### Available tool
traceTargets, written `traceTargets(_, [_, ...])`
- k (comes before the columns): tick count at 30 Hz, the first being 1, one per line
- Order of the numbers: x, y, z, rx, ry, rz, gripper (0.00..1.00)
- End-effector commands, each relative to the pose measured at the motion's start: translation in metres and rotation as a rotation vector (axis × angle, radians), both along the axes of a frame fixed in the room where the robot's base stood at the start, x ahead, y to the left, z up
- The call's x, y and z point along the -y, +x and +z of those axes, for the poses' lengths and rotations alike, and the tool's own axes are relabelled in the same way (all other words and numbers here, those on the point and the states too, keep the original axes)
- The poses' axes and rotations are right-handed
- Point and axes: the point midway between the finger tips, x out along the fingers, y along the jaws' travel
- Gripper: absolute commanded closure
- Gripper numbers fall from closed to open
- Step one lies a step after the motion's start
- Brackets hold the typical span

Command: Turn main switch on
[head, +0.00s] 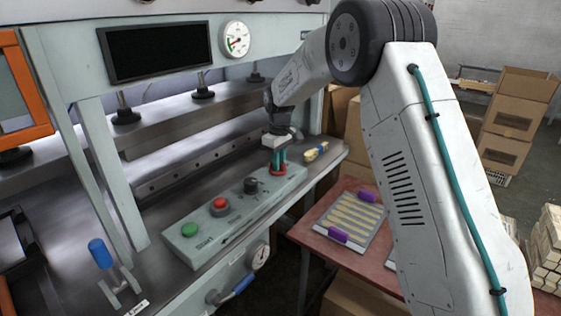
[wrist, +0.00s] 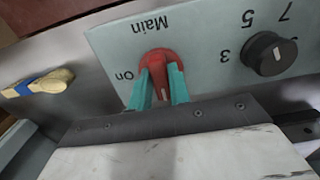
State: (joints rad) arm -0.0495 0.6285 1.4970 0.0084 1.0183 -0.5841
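The red main switch (wrist: 158,63) is a round knob with a raised grip on the pale control panel (wrist: 205,50). The word "Main" is above it and "On" to its left, both upside down in the wrist view. Its white mark points down in the picture, not at "On". My gripper (wrist: 160,80) has its two teal fingers on either side of the knob's grip and looks shut on it. In the head view my gripper (head: 278,160) points down at the panel's far right end, where the switch (head: 277,171) is partly hidden by the fingers.
A black dial (wrist: 269,54) with numbers sits beside the switch. The panel also has a red button (head: 219,206) and a green button (head: 190,230). A tray of wooden pieces (head: 372,240) rests on a red table.

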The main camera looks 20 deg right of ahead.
Motion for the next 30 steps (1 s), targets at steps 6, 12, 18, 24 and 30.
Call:
traceTargets(6, [0.000, 0.001, 0.001, 0.005, -0.010, -0.029, 1.00])
traceTargets(12, [-0.002, 0.002, 0.001, 0.006, -0.009, -0.117, 1.00])
traceTargets(18, [-0.004, 0.002, 0.001, 0.007, -0.009, -0.274, 1.00])
traceTargets(24, [-0.005, 0.002, 0.002, 0.009, -0.008, -0.463, 1.00])
traceTargets(30, [-0.007, 0.002, 0.002, 0.010, -0.007, -0.652, 1.00])
